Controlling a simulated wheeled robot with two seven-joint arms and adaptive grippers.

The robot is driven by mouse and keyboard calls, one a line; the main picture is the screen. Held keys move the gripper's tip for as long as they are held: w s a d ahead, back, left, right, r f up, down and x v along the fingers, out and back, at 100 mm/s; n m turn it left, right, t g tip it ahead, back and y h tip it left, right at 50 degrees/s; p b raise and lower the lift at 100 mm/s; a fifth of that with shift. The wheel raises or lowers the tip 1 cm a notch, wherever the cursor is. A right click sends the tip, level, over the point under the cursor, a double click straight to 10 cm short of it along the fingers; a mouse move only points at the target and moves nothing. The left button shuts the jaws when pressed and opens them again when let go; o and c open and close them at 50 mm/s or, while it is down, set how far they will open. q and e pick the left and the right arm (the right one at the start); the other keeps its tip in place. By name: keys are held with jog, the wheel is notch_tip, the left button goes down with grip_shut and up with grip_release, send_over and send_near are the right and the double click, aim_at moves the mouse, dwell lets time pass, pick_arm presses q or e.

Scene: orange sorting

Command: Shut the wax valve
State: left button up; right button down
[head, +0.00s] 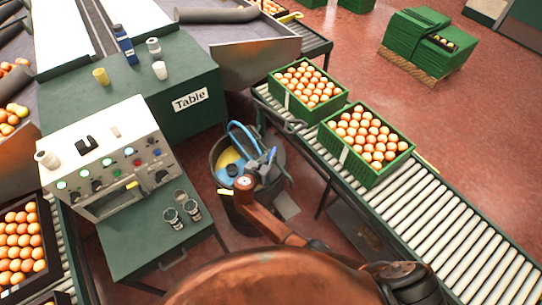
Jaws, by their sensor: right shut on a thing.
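A dark round wax bucket (219,150) stands on the floor between the table and the roller conveyor. Yellow wax (229,160) and a looped blue hose (236,126) show at its top. My right arm reaches up from the bottom, and my right gripper (262,165) is at the bucket's right side, among blue and grey fittings. It is shut on what looks like the wax valve, which is mostly hidden by the gripper and wrist. I cannot tell the valve handle's angle. My left gripper is out of view.
The roller conveyor (455,240) runs close on the right, carrying two green crates (362,178) of oranges. A control panel (100,150) and green table (150,250) stand left. Small cups (172,217) sit at the table's edge. Stacked green crates (415,45) stand far right.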

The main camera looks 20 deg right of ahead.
jog(key=shift+a+f, duration=0.1)
dwell(0.4)
jog(key=c, duration=1.9)
grip_release()
jog(key=shift+c, duration=0.2)
